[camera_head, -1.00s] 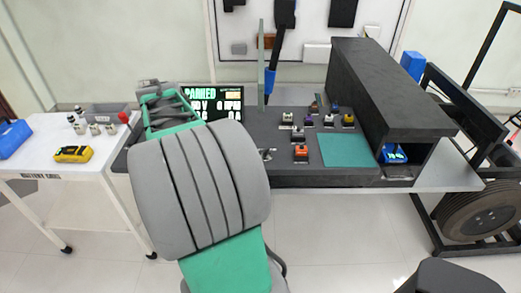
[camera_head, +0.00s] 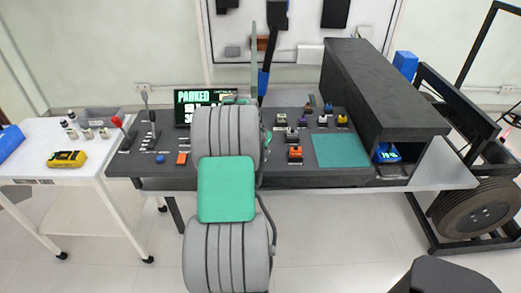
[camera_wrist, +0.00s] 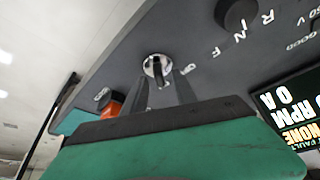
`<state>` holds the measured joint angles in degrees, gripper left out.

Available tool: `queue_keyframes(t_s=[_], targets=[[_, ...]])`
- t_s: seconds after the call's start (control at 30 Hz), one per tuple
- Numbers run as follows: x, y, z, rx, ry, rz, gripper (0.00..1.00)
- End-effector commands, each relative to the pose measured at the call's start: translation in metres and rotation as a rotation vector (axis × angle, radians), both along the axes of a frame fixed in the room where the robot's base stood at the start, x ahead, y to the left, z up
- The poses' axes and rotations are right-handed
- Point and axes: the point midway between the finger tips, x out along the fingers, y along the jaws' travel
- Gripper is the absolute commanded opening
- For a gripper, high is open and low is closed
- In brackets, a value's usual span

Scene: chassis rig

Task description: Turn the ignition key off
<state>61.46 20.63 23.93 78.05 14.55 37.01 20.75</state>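The ignition key switch (camera_wrist: 157,67) is a round silver fitting with a dark upright bar in it, set in the grey console panel, in the middle of the wrist view. My gripper (camera_wrist: 161,79) has its two grey fingers apart, one on each side just below the switch. Whether the fingertips reach around the key or stop short of it I cannot tell. In the head view my arm covers the switch and the gripper. The display (camera_head: 207,97) reads PARKED in green; part of it shows in the wrist view (camera_wrist: 288,108).
A black knob (camera_wrist: 236,14) marked R, N, F sits near the switch, and an orange control (camera_wrist: 110,107) is at its lower left. The console (camera_head: 290,172) carries several levers and blocks. A white cart (camera_head: 60,135) with a yellow meter (camera_head: 67,158) stands at left.

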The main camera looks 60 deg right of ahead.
Motion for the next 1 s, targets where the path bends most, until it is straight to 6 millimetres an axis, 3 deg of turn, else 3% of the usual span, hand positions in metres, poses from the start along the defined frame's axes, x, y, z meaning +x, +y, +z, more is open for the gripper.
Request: queue_keyframes(t_s=[0.1, 0.5, 1.0], targets=[[0.0002, 0.0004, -0.0001, 0.0, 0.0, 0.001, 0.32], [0.0007, 0.0007, 0.0002, 0.0, 0.001, 0.002, 0.0], [0.001, -0.0005, 0.0006, -0.001, -0.001, 0.007, 0.0]])
